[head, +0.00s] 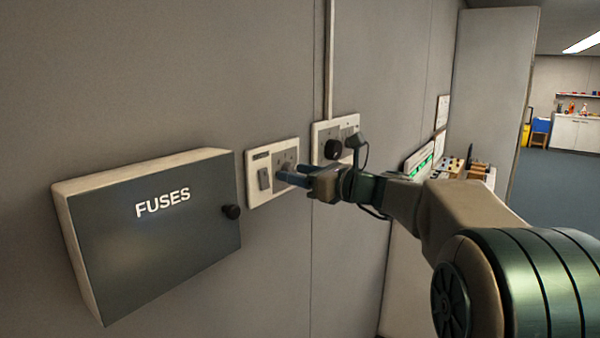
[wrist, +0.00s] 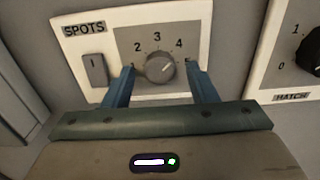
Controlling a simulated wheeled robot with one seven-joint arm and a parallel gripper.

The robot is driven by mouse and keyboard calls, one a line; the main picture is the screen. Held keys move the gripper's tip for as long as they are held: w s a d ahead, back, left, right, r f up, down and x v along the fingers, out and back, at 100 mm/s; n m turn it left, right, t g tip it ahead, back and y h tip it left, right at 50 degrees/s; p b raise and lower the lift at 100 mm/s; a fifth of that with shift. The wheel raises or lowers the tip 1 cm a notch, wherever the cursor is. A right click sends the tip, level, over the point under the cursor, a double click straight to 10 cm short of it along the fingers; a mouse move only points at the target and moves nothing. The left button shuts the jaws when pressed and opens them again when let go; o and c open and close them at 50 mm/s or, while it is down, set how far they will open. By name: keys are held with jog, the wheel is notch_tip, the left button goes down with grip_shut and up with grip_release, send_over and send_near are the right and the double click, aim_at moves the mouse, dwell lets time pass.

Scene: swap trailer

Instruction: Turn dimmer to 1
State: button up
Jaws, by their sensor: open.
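The dimmer is a round grey knob (wrist: 160,68) on a pale wall plate (wrist: 190,22) labelled SPOTS. The numbers 2, 3 and 4 show above the knob; the marks at both ends of the scale are partly hidden by my fingers. I cannot clearly tell which number the knob points to. My gripper (wrist: 159,70) is open, with one blue finger on each side of the knob; I cannot tell whether they touch it. In the head view, my gripper (head: 283,173) is at the SPOTS plate (head: 256,155) and partly hides the knob.
A grey rocker switch (wrist: 96,69) sits left of the knob on the same plate. To the right is the HATCH plate (wrist: 277,60) with a black knob (head: 333,149). A FUSES box (head: 150,240) juts from the wall at the left.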

jog(key=c, duration=1)
jog(key=shift+o, duration=0.2)
jog(key=shift+f+b, duration=0.1)
jog(key=shift+b, duration=0.25)
